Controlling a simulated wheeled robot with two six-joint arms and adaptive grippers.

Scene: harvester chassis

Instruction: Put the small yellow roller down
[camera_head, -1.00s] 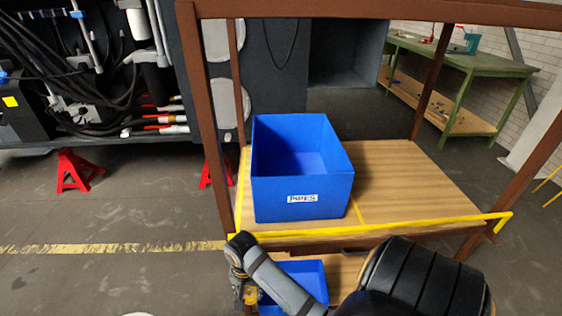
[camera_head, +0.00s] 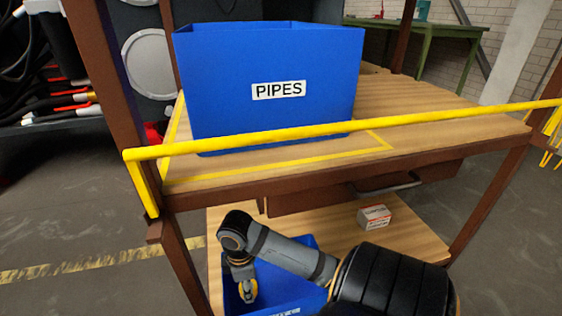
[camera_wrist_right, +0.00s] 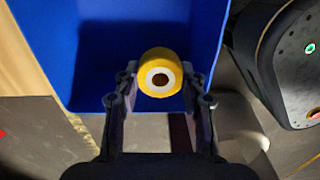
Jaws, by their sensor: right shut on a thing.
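The small yellow roller (camera_wrist_right: 161,72) has a pale ring and a dark centre on its end face. In the right wrist view it sits between the two fingers of my right gripper (camera_wrist_right: 160,90), which is shut on it. In the head view my right gripper (camera_head: 246,290) points down over a blue bin (camera_head: 302,245) on the lower shelf, with a bit of yellow roller showing at its tip. The bin's inside (camera_wrist_right: 110,40) lies behind the roller in the wrist view. I cannot tell how far the roller is above the bin floor. My left gripper is not in view.
A large blue box labelled PIPES (camera_head: 270,120) stands on the upper shelf. A yellow rail (camera_head: 330,135) runs along that shelf's front edge. A small white and red box (camera_head: 374,217) lies on the lower shelf (camera_head: 400,235), right of the bin. A drawer handle (camera_head: 388,184) sticks out above.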

